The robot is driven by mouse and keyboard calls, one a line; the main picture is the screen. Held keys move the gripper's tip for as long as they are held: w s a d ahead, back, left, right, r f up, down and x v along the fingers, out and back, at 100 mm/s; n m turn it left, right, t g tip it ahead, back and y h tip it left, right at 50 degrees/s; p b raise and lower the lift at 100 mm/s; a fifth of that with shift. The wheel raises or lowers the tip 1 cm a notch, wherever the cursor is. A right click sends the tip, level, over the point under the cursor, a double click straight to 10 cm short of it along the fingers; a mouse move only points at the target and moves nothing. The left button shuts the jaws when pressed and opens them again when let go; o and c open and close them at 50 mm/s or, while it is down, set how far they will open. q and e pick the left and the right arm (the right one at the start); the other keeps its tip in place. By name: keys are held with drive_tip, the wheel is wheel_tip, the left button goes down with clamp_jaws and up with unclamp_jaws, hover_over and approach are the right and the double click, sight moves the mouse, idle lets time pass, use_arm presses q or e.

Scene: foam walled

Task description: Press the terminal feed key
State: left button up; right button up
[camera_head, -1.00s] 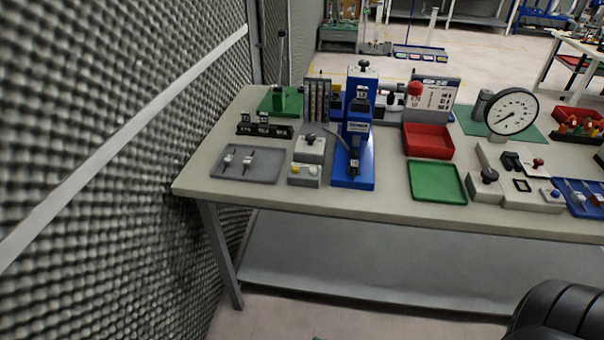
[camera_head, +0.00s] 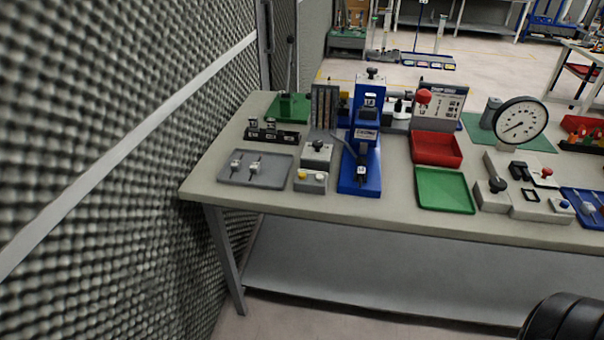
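On the workbench (camera_head: 380,212) stands a blue bench press (camera_head: 361,150) with a lever at its left side. Left of its base is a small grey box (camera_head: 310,181) with a yellow button and a whitish button on top; any marking on them is too small to read. Behind it is another light grey box (camera_head: 317,155) with a black knob. I cannot tell which control is the terminal feed key. Neither gripper shows. A black ribbed rounded part, possibly of my own arm, shows at the bottom right corner, clear of the bench.
A grey tray (camera_head: 256,170) with two small parts lies left of the boxes. A green tray (camera_head: 444,190) and a red bin (camera_head: 436,148) stand right of the press. A dial gauge (camera_head: 520,120) stands further right. A foam wall (camera_head: 110,130) closes the left side.

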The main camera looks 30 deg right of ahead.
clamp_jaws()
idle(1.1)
